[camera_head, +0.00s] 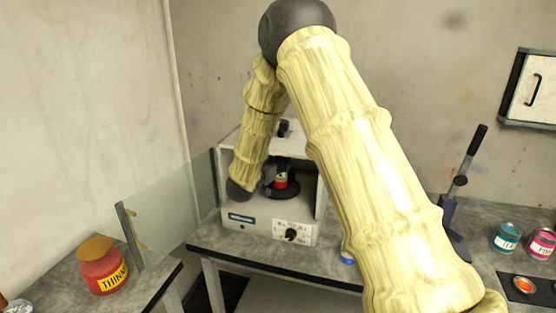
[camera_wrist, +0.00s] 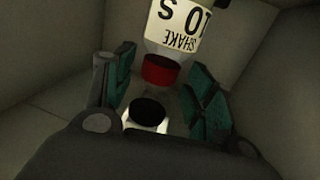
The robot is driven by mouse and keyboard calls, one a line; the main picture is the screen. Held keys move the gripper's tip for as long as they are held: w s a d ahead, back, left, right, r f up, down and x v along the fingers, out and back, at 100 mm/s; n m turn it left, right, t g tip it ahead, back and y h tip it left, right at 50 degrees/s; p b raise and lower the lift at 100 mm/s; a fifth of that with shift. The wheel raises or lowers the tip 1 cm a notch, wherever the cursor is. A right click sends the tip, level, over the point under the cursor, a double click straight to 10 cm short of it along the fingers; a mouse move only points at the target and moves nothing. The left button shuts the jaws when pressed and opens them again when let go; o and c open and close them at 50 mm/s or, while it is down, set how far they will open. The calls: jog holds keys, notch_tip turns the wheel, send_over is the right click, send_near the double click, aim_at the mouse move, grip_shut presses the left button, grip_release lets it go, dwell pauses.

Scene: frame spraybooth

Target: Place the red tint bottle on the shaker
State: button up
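The red tint bottle (camera_head: 281,181) stands inside the open bay of the white shaker (camera_head: 240,215), on or over a dark round plate (camera_head: 286,191). A white label reading "SHAKE 10 S" (camera_wrist: 178,32) appears upside down above the red. Whether the bottle touches the plate is unclear.
A clear screen (camera_head: 165,210) stands left of the shaker. A red thinner jar (camera_head: 103,272) sits on the left bench. Teal (camera_head: 506,238) and pink (camera_head: 541,243) tint bottles and a lever tool (camera_head: 465,175) stand at right. The shaker's walls and roof closely surround my gripper.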

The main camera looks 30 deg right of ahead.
jog(key=shift+a+r, duration=0.1)
jog(key=b+v, duration=0.3)
jog(key=v, duration=0.9)
jog(key=shift+b, duration=0.4)
dwell(0.8)
